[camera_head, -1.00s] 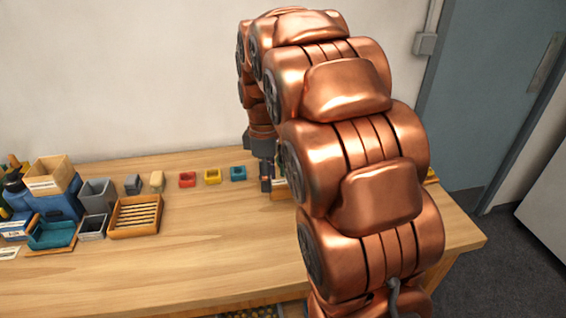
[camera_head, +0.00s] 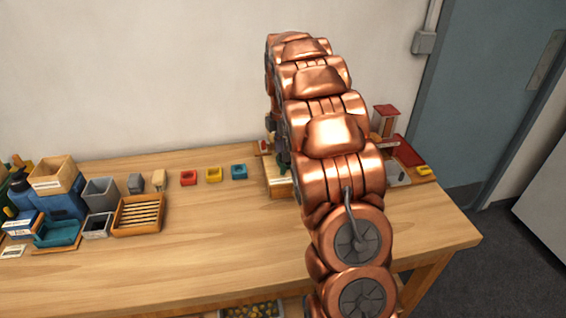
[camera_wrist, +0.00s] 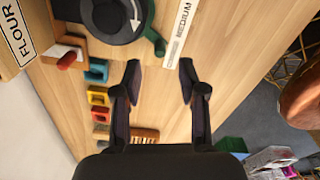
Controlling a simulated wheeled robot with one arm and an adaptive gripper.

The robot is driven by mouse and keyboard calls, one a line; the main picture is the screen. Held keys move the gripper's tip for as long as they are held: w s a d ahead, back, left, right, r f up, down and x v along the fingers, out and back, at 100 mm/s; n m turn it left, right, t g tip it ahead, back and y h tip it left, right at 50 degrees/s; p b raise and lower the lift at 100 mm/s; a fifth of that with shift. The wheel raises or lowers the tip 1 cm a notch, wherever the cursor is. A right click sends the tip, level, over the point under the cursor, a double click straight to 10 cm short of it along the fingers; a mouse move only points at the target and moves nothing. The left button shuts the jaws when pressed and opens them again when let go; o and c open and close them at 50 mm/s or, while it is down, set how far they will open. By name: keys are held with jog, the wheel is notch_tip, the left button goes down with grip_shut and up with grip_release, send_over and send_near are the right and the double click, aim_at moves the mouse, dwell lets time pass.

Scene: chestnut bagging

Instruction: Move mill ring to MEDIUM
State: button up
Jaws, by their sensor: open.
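In the wrist view the mill ring (camera_wrist: 118,22) is a dark round part with a white curved arrow, cut by the top edge. A green handle (camera_wrist: 155,41) sticks out from its right side. A white strip reading MEDIUM (camera_wrist: 181,32) lies beside the handle. My gripper (camera_wrist: 160,68) is open and empty, its two fingertips apart and below the handle in the picture, touching nothing that I can see. In the head view my arm hides the gripper and most of the mill; a wooden base (camera_head: 279,181) shows at its left.
A FLOUR label (camera_wrist: 14,36) is at the wrist view's left. Red (camera_head: 188,178), yellow (camera_head: 213,175) and blue (camera_head: 239,171) blocks stand in a row. A slatted wooden tray (camera_head: 138,214) and bins stand left. A red-topped stand (camera_head: 385,122) is right. The front table is clear.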

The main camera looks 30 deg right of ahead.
aim_at(284, 167)
jog(key=shift+f+p, duration=0.9)
jog(key=shift+f, duration=1.85)
jog(key=shift+c, duration=0.3)
grip_shut()
